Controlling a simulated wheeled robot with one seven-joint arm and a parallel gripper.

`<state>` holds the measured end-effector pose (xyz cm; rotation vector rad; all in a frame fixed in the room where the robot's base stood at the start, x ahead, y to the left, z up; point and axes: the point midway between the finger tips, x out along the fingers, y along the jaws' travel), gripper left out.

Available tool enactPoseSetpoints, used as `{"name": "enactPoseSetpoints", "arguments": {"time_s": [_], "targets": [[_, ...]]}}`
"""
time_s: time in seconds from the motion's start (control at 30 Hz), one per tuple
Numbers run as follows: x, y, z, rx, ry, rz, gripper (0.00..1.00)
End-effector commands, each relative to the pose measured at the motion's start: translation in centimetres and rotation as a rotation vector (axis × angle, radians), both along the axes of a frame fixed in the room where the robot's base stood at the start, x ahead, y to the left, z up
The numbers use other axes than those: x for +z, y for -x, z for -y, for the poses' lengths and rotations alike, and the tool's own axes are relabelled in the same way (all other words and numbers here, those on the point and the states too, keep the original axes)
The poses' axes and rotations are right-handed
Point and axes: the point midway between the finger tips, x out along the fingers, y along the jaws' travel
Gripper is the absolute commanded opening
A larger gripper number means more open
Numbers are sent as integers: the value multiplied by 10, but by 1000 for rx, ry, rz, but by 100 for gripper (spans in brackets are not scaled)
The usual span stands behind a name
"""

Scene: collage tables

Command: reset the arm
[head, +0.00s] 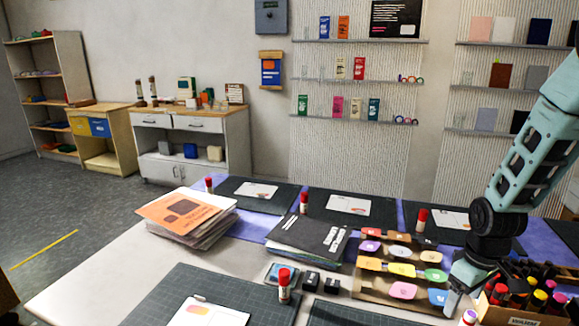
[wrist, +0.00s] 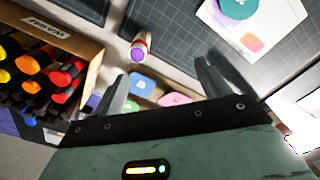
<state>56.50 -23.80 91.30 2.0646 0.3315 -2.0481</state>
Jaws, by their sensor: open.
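My gripper (head: 468,290) is at the right of the head view, low over the near table beside the tray of coloured pieces and the marker box. In the wrist view my gripper (wrist: 160,86) has its two fingers spread wide, with nothing held between them. Coloured pieces and a glue stick (wrist: 140,47) show beyond and between the fingers. My teal arm reaches down from the upper right of the head view and hides part of the table behind it.
A marker box (head: 520,305) stands close to my gripper, at the left in the wrist view (wrist: 62,48). The tray of coloured pieces (head: 368,284), black folders (head: 310,236), a paper stack (head: 188,218) and red-capped glue sticks crowd the table. The table's left front (head: 110,275) is clear.

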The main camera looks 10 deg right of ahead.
Motion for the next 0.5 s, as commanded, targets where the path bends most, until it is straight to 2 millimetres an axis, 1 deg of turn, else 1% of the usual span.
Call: {"name": "enactPoseSetpoints", "arguments": {"time_s": [0.03,0.07,0.1,0.17,0.2,0.23,0.27,0.3,0.37,0.4,0.47,0.5], "targets": [[14,-5,-27,31,-4,11,76],[22,-5,-44,45,-9,13,76],[34,-5,-69,67,-15,19,76],[53,1,-109,103,-24,22,76],[65,8,-135,126,-31,22,76],[74,15,-154,145,-35,22,76],[82,24,-172,163,-38,22,76],[94,37,-196,188,-43,23,76],[109,62,-227,227,-47,20,76],[117,79,-245,251,-48,18,76],[128,104,-265,283,-49,14,76],[133,120,-275,301,-48,12,76]]}}
